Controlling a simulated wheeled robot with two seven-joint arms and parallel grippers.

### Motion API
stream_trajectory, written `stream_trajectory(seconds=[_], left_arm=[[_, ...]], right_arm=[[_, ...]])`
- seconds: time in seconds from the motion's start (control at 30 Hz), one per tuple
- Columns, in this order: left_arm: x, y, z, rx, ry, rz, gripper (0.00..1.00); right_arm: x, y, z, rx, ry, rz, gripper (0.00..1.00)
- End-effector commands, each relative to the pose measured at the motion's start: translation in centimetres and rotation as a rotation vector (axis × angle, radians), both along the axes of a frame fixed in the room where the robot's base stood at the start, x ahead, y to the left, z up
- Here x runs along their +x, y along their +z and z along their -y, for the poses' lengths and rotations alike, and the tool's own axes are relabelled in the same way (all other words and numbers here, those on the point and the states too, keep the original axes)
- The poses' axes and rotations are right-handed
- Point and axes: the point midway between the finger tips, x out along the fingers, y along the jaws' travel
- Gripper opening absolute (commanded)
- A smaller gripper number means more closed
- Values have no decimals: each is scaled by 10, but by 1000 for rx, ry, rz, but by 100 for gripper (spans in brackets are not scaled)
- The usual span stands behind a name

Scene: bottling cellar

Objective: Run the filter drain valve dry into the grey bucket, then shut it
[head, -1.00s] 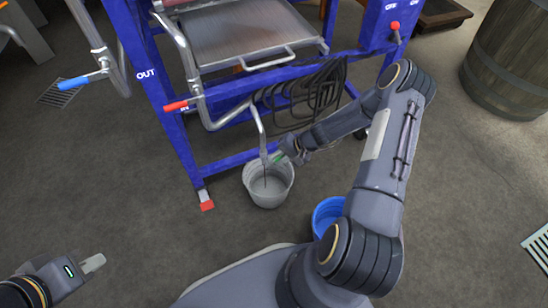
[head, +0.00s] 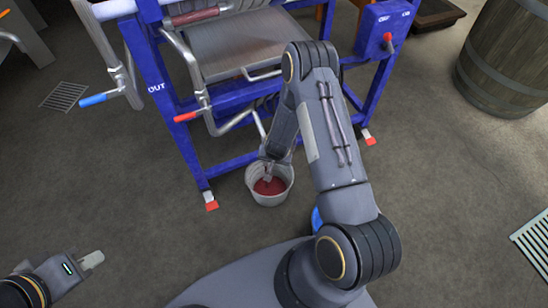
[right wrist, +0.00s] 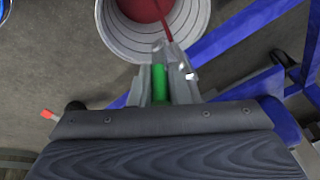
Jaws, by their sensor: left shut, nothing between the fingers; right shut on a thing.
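The grey bucket (head: 270,201) stands on the floor in front of the blue filter frame, with dark red liquid (head: 272,187) in its bottom. In the right wrist view the bucket (right wrist: 122,35) is at the top, and a thin red stream (right wrist: 163,26) falls into it. The drain valve's green handle (right wrist: 159,82) sits between the fingers of my right gripper (right wrist: 163,58), which is shut on it. In the head view my right gripper (head: 267,173) is above the bucket; my forearm hides most of the valve. My left gripper (head: 92,260) is shut and empty, low at the left.
A barrel (head: 506,62) stands at the right. The floor at left and right is open.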

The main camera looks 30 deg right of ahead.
Motion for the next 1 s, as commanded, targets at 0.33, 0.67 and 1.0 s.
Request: stream_trajectory(seconds=[0.33,0.67,1.0], left_arm=[[0,2,0,0,0,0,0],[0,2,0,0,0,0,0],[0,4,0,0,0,0,0]], right_arm=[[1,0,-1,-21,0,1,0],[0,0,-1,-20,0,-1,36],[-1,4,-1,-19,0,-2,37]])
